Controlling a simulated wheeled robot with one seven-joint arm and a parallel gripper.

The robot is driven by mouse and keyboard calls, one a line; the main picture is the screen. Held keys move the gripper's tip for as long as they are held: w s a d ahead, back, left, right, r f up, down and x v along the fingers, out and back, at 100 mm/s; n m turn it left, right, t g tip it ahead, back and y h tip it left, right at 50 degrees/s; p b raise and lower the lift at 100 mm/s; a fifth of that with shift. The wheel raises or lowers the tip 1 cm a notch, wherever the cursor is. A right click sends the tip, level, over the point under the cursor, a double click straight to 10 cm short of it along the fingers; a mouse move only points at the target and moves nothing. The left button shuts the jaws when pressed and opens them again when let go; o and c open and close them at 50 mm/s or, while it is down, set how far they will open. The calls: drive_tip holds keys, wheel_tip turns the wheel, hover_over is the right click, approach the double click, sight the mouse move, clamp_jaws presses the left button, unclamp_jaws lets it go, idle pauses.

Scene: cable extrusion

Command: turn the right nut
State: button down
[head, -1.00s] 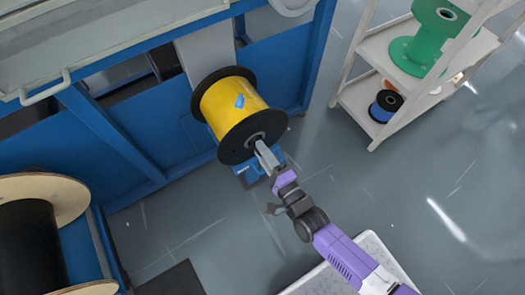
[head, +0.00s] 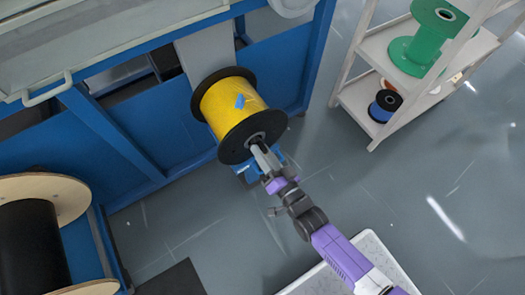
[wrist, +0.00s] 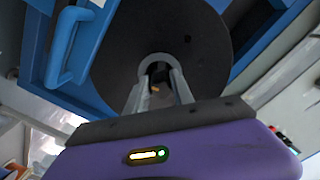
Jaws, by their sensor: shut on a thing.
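A spool wound with yellow cable (head: 226,102) has black flanges and hangs on the blue machine. The right nut (head: 256,138) sits at the hub of the spool's near right flange, largely hidden by my fingers. My gripper (head: 260,149) reaches up to that hub from the lower right. In the wrist view, the two grey fingers of my gripper (wrist: 160,84) stand on either side of the hub centre, in front of the black flange (wrist: 112,60). My gripper is shut on the nut; the exact contact is hard to see.
A blue machine frame (head: 120,135) stands behind and left of the spool. A white shelf (head: 356,98) with a green spool (head: 415,55) and a small blue spool (head: 384,106) is at right. A large black cable reel (head: 32,240) is at lower left. Floor is clear between.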

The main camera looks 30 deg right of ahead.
drive_tip(key=n, duration=0.4)
drive_tip(key=shift+f+n, duration=0.1)
drive_tip(key=shift+n, duration=0.2)
drive_tip(key=n, duration=0.4)
drive_tip(key=shift+d+n, duration=0.15)
drive_tip(key=shift+n, duration=0.15)
drive_tip(key=n, duration=0.3)
drive_tip(key=shift+d+f+n, duration=0.1)
drive_tip(key=shift+n, duration=0.2)
drive_tip(key=n+b, duration=0.1)
drive_tip(key=n, duration=0.3)
drive_tip(key=shift+n, duration=0.3)
drive_tip(key=n+b, duration=0.1)
drive_tip(key=n, duration=0.3)
drive_tip(key=shift+d+n+b, duration=0.1)
drive_tip(key=shift+n+b, duration=0.2)
drive_tip(key=n+b, duration=0.1)
drive_tip(key=n, duration=0.2)
drive_tip(key=shift+n+b, duration=0.3)
drive_tip(key=n+b, duration=0.3)
drive_tip(key=n, duration=0.2)
drive_tip(key=shift+r, duration=0.2)
drive_tip(key=shift+r+n+b, duration=0.15)
drive_tip(key=shift+n+b, duration=0.55)
drive_tip(key=shift+n, duration=0.8)
